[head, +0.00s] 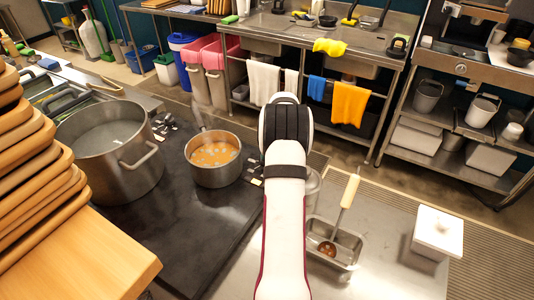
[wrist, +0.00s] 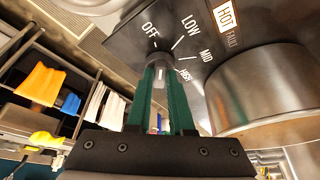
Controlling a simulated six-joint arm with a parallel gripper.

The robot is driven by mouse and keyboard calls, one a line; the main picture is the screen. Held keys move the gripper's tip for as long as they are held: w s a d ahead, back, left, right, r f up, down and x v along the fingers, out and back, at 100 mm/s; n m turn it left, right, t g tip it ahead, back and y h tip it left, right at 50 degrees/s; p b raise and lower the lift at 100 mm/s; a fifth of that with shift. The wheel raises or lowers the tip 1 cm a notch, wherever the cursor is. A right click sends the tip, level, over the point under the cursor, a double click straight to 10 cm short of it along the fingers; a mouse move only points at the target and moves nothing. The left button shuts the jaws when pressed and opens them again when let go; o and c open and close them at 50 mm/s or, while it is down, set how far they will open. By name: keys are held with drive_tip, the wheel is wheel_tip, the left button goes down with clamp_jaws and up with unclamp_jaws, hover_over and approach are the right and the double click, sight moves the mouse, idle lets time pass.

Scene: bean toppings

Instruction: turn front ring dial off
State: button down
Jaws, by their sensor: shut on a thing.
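The dial (wrist: 159,72) is a small knob with a white mark, on a dark panel (wrist: 230,50) in the wrist view. OFF, LOW, MID and HIGH are printed around it. My gripper (wrist: 160,70) has green fingers shut on the dial, one on each side. The fingers partly cover the knob, and I cannot tell for sure which label its mark faces. In the head view my white arm hides the gripper and the dial.
A large steel pot (head: 108,150) and a smaller pot (head: 214,172) of orange soup with pale pieces stand on the dark cooktop (head: 165,240). Right of my arm are a steel pan (head: 322,232) with a ladle (head: 345,200) and a white lidded box (head: 437,232). Stacked wooden trays (head: 40,170) stand left.

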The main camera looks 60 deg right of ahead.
drive_tip(key=shift+s+d+n+t+y, duration=0.15)
drive_tip(key=shift+n+y, duration=0.15)
drive_tip(key=shift+n, duration=0.5)
drive_tip(key=shift+w+n+t+y, duration=0.15)
drive_tip(key=shift+n+y, duration=0.15)
drive_tip(key=shift+n, duration=0.5)
drive_tip(key=shift+s, duration=0.1)
drive_tip(key=c, duration=0.8)
unclamp_jaws()
drive_tip(key=v, duration=1.5)
drive_tip(key=shift+r, duration=0.4)
drive_tip(key=shift+s, duration=0.1)
